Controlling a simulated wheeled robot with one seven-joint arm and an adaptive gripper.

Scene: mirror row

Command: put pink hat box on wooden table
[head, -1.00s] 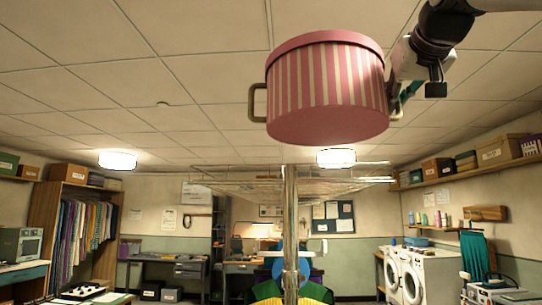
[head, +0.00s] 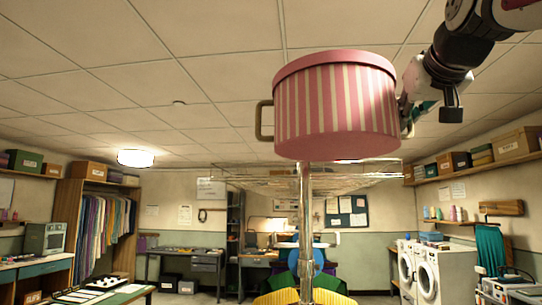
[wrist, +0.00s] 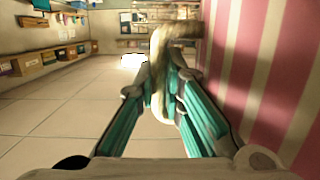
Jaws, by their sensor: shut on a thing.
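The pink hat box (head: 337,107), round with pink and cream stripes, is held high in the head view, upright, with the ceiling behind it. It has a handle on each side; the left handle (head: 263,120) is free. My gripper (wrist: 162,85) is shut on the other handle (wrist: 160,65) in the wrist view, where the striped wall (wrist: 265,80) fills the right side. In the head view my gripper (head: 405,118) is at the box's right edge, partly hidden by it. I cannot pick out a wooden table for certain.
Desks (head: 186,262) stand along the back wall, a clothes rack (head: 105,230) at left, washing machines (head: 440,272) at right. A metal pole (head: 305,225) rises in the middle. Wall shelves hold boxes (head: 515,143).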

